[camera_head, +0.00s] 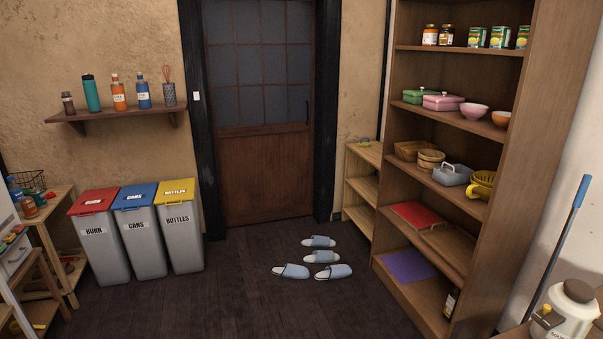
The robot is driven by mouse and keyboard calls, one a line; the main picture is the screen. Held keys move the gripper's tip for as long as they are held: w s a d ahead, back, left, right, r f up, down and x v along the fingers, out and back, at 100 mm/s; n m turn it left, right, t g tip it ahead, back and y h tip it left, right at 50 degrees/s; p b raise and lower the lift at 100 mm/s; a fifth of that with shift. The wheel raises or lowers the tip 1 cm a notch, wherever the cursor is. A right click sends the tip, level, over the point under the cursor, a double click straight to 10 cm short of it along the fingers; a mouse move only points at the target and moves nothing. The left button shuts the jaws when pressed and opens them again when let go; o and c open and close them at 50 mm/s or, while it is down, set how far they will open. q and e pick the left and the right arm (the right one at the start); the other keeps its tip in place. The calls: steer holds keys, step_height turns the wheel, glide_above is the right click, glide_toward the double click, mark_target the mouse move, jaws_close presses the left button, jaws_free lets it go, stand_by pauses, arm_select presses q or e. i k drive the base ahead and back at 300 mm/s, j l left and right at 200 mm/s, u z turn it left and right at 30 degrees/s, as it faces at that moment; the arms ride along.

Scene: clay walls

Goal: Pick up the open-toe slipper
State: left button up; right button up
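Several light blue and white slippers lie on the dark floor in front of the door. One slipper (319,241) is farthest back, and another slipper (321,257) lies just in front of it. A third slipper (291,271) is at the front left, and one more slipper (333,272) is at the front right. They are too small to tell which has an open toe. Neither of my grippers is in view.
Three lidded bins (139,231) stand left of the door (266,176). A tall wooden shelf (448,214) stands on the right, with a low shelf (362,188) beside it. A small table (44,218) is at the left. The floor around the slippers is clear.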

mark_target(319, 256)
steer(key=i, duration=2.55)
